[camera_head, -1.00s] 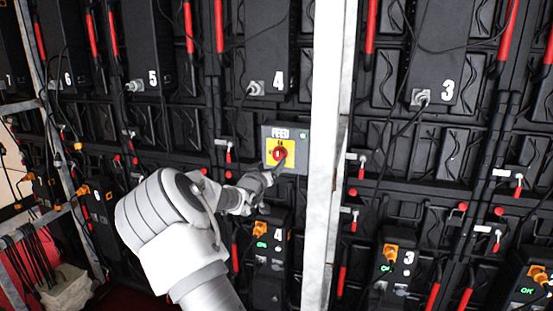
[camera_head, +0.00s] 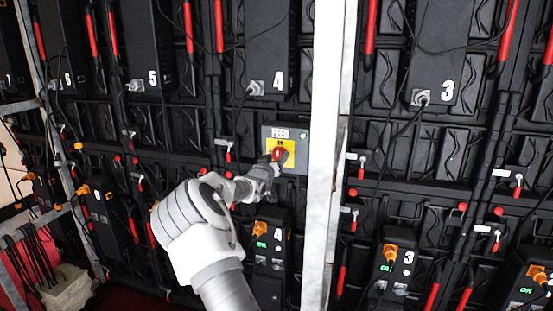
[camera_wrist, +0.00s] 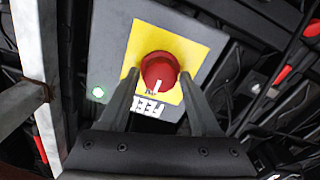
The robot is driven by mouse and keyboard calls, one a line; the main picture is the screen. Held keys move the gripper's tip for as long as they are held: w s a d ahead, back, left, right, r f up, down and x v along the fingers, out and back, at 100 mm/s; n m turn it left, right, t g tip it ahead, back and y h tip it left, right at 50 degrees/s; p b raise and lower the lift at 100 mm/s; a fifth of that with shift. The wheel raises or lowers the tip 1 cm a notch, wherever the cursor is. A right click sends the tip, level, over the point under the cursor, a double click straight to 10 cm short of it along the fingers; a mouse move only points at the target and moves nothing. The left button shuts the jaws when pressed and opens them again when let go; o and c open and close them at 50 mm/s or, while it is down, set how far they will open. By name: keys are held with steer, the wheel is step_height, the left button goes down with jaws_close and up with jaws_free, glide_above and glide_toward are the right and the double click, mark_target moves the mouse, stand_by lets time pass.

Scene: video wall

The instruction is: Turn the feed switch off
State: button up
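The feed switch is a red round knob (camera_head: 279,154) on a yellow plate (camera_head: 291,145), fixed to a grey box (camera_head: 303,158) with a FEED label. In the wrist view the red knob (camera_wrist: 159,70) has a white mark pointing toward the FEED label (camera_wrist: 147,107), at the lettering between them. A small green light (camera_wrist: 98,92) glows on the box. My gripper (camera_head: 271,165) reaches the knob from the lower left. In the wrist view my gripper (camera_wrist: 159,73) is open, one finger on each side of the knob. Whether either fingertip touches it cannot be told.
A pale vertical post (camera_head: 325,160) stands just right of the switch box. Below the box is a black unit numbered 4 (camera_head: 268,262) with an orange plug. Black panels, hanging cables and red handles fill the wall around.

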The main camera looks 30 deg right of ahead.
jaws_close()
steer(key=n+p, duration=0.2)
steer(key=n, duration=0.6)
steer(key=shift+f+n, duration=0.1)
steer(key=shift+n, duration=0.2)
steer(key=n+b, duration=0.2)
steer(key=n, duration=0.2)
steer(key=shift+f, duration=0.1)
steer(key=n+b, duration=0.3)
steer(key=n, duration=0.2)
steer(key=shift+r+n, duration=0.2)
steer(key=shift+n, duration=0.1)
stand_by(0.4)
